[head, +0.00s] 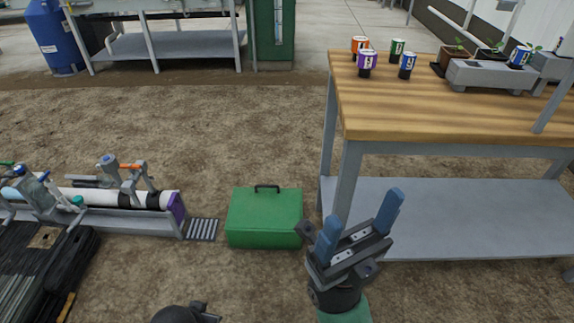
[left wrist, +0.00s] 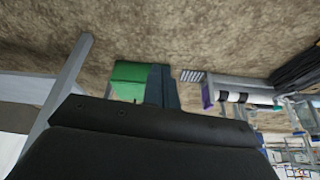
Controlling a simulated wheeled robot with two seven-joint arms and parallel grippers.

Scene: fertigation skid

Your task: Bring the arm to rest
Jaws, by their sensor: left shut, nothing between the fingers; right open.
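My right gripper (head: 360,220) is in the lower middle of the head view, its two blue fingers spread wide with nothing between them. It shows in front of the wooden bench's near leg and to the right of the green case. My left gripper (left wrist: 162,87) shows in the left wrist view as dark blue fingers closed together, holding nothing. The dark housing fills the lower part of that view. In the head view only a dark part of my left arm shows at the bottom edge; its fingers are not visible there.
A green case (head: 264,218) stands on the soil beside a small grate (head: 202,229). A pipe assembly (head: 120,197) lies at left. A wooden-topped bench (head: 450,108) at right carries several colored cans and planters. Bare soil is open in the middle.

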